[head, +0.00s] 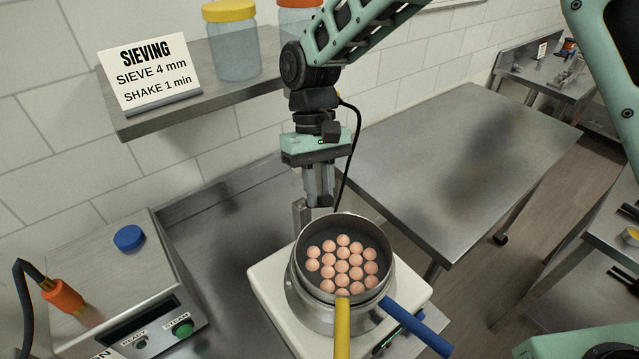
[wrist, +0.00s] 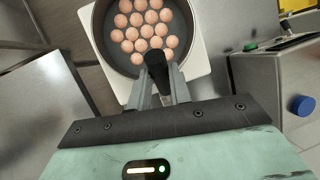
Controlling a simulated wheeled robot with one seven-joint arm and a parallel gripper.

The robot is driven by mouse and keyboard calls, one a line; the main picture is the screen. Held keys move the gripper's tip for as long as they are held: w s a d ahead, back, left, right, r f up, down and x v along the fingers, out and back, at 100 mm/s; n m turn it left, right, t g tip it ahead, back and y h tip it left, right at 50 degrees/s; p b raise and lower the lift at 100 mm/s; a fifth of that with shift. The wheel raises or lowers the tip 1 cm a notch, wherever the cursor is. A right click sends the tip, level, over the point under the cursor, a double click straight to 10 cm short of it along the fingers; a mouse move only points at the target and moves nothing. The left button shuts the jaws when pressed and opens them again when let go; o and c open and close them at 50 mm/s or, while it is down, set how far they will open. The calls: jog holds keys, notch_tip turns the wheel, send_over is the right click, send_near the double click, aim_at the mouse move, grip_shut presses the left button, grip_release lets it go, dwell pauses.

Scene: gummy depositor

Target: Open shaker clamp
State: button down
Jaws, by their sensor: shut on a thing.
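The shaker (head: 268,293) is a white base with a round steel sieve stack (head: 318,312) on it. The top pan holds several pink-orange balls in one layer. My gripper (head: 319,204) points down at the far rim of the pan. In the wrist view my gripper (wrist: 160,88) is shut on a black handle (wrist: 157,66) at the pan's edge, which appears to be the shaker clamp's. In the head view the handle is hidden behind the pan and fingers. I cannot tell whether the clamp is open.
A yellow handle (head: 342,330) and a blue handle (head: 416,328) stick out at the pan's near side. A steel control box (head: 110,270) with a blue cap (head: 129,237) stands left. A shelf (head: 200,95) with a sieving sign (head: 150,75) and jars hangs above. A bare steel table (head: 450,160) lies right.

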jog(key=c, duration=1.3)
grip_release()
jog(key=b+v, duration=0.4)
jog(key=v, duration=1.3)
jog(key=shift+r+b, duration=0.25)
jog(key=shift+b, duration=0.1)
